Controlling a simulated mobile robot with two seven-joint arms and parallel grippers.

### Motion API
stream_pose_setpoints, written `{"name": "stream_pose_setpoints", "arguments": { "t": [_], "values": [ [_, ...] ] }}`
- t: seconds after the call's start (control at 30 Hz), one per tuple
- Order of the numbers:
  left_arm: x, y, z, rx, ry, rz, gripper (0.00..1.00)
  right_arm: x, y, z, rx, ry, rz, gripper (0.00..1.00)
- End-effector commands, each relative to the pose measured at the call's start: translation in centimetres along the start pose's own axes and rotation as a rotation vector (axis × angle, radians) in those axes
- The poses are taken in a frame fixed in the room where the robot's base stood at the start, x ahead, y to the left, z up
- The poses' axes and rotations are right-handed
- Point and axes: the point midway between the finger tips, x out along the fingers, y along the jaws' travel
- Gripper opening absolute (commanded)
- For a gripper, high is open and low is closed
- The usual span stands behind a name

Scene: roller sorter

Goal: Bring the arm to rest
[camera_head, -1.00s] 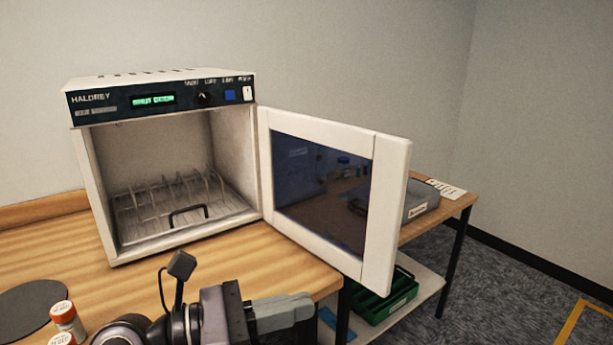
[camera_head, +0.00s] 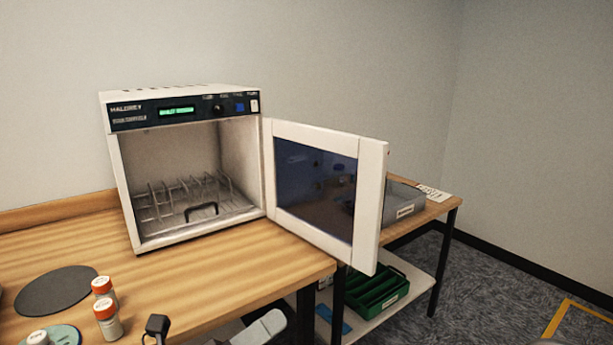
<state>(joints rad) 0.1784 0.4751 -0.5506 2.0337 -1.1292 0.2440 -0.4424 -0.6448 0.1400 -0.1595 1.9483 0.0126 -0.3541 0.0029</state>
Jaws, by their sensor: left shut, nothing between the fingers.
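My right gripper is not in view.
The cabinet holds a wire rack (camera_head: 180,195) with a black handle. Two orange-capped bottles (camera_head: 108,320) and a dark round mat (camera_head: 55,291) are on the wooden bench (camera_head: 210,275). A side table (camera_head: 425,215) holds a grey case; a green crate (camera_head: 378,290) sits on its lower shelf.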

Motion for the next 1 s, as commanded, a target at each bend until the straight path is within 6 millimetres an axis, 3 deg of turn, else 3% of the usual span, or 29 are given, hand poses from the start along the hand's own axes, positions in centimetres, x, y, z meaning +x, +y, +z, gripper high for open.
{"name": "stream_pose_setpoints", "arguments": {
  "t": [0.13,0.27,0.4,0.5,0.6,0.7,0.8,1.0],
  "values": [
    [-3.5,4.4,0.6,-0.497,-0.249,0.112,0.00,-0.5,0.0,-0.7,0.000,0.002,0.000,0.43],
    [-8.2,9.1,-0.5,-0.916,-0.489,0.218,0.00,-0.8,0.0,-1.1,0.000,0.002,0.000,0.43],
    [-14.7,13.9,-4.1,-1.342,-0.777,0.338,0.00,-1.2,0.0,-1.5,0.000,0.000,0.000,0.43],
    [-19.6,16.1,-7.6,-1.602,-0.982,0.413,0.00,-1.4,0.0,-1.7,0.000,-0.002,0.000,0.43],
    [-23.5,17.2,-11.1,-1.800,-1.157,0.469,0.00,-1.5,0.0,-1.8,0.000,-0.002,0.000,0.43],
    [-26.2,17.5,-13.6,-1.926,-1.278,0.502,0.00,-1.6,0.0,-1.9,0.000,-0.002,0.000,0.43],
    [-27.4,17.6,-14.9,-1.989,-1.342,0.516,0.00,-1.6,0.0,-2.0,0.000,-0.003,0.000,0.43],
    [-27.8,17.6,-15.3,-2.007,-1.358,0.517,0.00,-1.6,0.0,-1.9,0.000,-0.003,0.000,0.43]
  ]
}}
